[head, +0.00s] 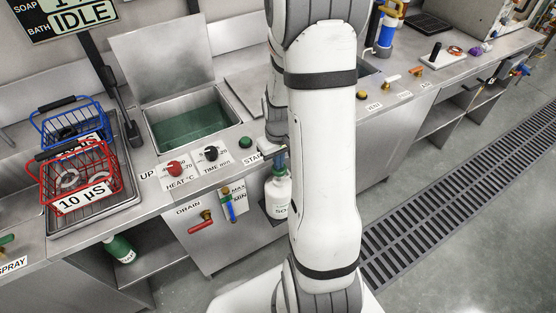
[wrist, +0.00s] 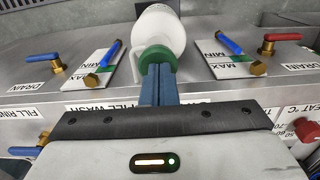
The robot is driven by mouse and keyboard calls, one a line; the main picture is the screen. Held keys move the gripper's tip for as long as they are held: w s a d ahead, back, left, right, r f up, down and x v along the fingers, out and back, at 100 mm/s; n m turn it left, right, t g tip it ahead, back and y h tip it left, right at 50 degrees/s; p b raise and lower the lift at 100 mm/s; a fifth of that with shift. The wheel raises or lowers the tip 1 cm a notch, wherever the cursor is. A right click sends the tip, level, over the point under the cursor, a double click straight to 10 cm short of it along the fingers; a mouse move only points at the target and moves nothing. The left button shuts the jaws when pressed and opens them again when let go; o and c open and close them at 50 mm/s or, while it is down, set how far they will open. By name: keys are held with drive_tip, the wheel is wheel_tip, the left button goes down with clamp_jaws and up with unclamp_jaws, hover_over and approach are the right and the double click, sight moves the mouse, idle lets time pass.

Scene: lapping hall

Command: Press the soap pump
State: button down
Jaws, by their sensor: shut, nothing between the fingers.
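The soap pump is a white bottle (head: 278,195) with a green top, hanging at the front of the steel bench in the head view, its label partly hidden by my arm. In the wrist view the white bottle (wrist: 162,28) and its round green top (wrist: 157,56) are straight ahead of the fingers. My gripper (wrist: 157,72) is shut and empty, its blue fingers together. The fingertips overlap the green top in the wrist view; I cannot tell whether they touch it. In the head view my gripper (head: 280,160) is just above the bottle, partly behind my arm.
A red drain handle (head: 200,222) and a blue-handled valve (head: 229,205) are left of the bottle on the bench front. Red and black knobs (head: 210,154) sit above. A green-filled tank (head: 190,130) is behind; a red basket (head: 80,175) stands left.

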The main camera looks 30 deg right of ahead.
wheel_tip(320, 180, down, 3)
drive_tip(key=b, duration=0.2)
drive_tip(key=shift+b, duration=0.3)
drive_tip(key=shift+s+r, duration=0.1)
drive_tip(key=shift+r, duration=0.1)
drive_tip(key=shift+r+p, duration=0.3)
drive_tip(key=shift+p, duration=0.15)
wheel_tip(320, 180, up, 14)
drive_tip(key=p, duration=0.2)
drive_tip(key=shift+f, duration=0.25)
idle(0.5)
